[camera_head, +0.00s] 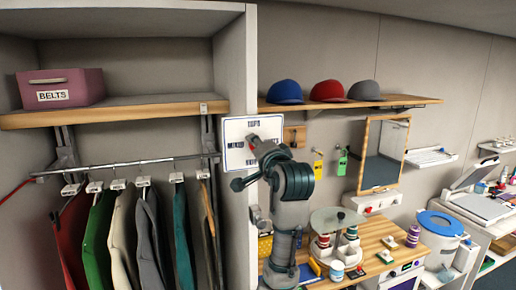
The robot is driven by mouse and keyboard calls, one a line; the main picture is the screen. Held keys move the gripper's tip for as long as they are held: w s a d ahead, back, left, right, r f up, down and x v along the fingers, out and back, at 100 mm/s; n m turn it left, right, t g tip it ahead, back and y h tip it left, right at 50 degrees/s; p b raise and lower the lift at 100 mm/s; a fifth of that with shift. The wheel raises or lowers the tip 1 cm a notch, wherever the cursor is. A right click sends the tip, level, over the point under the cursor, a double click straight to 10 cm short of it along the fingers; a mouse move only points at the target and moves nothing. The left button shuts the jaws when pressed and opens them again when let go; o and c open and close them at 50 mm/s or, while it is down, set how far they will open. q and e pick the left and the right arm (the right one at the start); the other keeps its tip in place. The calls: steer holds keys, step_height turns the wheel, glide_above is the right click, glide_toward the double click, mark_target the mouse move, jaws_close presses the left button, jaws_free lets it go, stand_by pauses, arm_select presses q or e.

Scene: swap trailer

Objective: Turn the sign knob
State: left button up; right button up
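The sign (236,155) is a white square panel with a dark blue border, fixed to the end face of the closet's side wall. The lower right of the sign is hidden by the arm. My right arm rises from the bottom middle, and its dark gripper (254,162) is at the sign, close to the knob. Whether it touches the knob, and whether its fingers are open or shut, I cannot tell. My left gripper is not in view.
A closet on the left has a rail (120,163) with hanging jackets and a shelf with a purple BELTS box (60,88). Several caps sit on a wall shelf (410,101). A wooden worktop (375,232) with spools and a blue-lidded bucket (440,226) are at right.

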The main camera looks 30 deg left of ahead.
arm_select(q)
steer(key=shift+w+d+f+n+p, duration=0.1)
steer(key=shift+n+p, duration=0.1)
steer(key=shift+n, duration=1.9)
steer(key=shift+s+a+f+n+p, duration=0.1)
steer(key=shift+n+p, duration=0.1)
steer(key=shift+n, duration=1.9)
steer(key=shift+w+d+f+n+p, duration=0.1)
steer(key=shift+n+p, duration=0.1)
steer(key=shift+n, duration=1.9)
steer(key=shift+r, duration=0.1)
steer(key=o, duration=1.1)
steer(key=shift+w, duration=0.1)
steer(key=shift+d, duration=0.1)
